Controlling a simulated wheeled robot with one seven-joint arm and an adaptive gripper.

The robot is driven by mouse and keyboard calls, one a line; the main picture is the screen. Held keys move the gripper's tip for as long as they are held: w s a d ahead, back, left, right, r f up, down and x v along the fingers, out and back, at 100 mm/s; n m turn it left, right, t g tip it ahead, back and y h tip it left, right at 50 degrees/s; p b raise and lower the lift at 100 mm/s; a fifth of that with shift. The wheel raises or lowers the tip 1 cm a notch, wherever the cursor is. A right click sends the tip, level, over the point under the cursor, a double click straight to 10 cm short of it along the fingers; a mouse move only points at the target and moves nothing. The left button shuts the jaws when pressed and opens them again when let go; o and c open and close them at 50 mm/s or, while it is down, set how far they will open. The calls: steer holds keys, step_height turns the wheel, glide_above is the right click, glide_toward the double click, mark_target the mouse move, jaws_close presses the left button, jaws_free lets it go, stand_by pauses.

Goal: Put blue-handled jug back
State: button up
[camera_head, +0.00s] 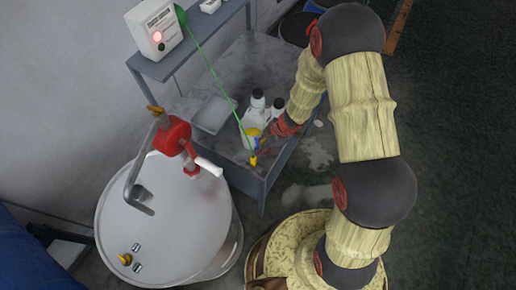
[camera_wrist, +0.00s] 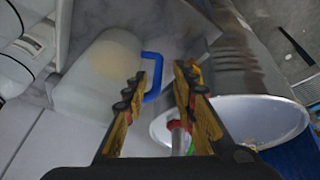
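The jug (camera_wrist: 100,75) is pale and translucent with a blue handle (camera_wrist: 153,78). In the wrist view it stands on the grey shelf surface, just beyond my gripper (camera_wrist: 160,76). My gripper is open, and the blue handle shows between its fingertips, closer to the left finger. I cannot tell whether a finger touches it. In the head view my gripper (camera_head: 260,143) is over the lower shelf's front edge, and a bit of blue shows there. The jug's body is mostly hidden there among the bottles and my gripper.
White bottles with black caps (camera_head: 257,102) stand close to the jug. A grey tray (camera_head: 213,114) lies left on the shelf. A large drum (camera_head: 165,225) with a red pump (camera_head: 172,136) stands left. A green cable (camera_head: 208,66) runs down to a yellow clamp (camera_head: 253,161) near my gripper.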

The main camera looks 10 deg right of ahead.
steer(key=w+d+r+m+t+h+p, duration=0.1)
steer(key=w+d+r+m+t+h, duration=0.3)
steer(key=r, duration=0.7)
steer(key=d+r+m, duration=0.2)
steer(key=d+r, duration=0.4)
steer(key=r, duration=0.5)
steer(key=w+d+r+m+t+h+p, duration=0.1)
steer(key=w+d+r+m+t+h, duration=0.15)
steer(key=d+r, duration=0.6)
steer(key=s+r+m+h, duration=0.1)
steer(key=s+r+m, duration=0.4)
steer(key=s+r, duration=0.6)
steer(key=s+a+r+m+g+y, duration=0.1)
steer(key=s+a+r+m, duration=0.1)
steer(key=s+a, duration=0.2)
steer(key=s+a+r+m+g+y, duration=0.1)
steer(key=s+a, duration=0.3)
steer(key=s, duration=0.7)
steer(key=shift+r+m+y, duration=0.45)
steer(key=shift+r+y, duration=0.1)
steer(key=shift+r, duration=0.05)
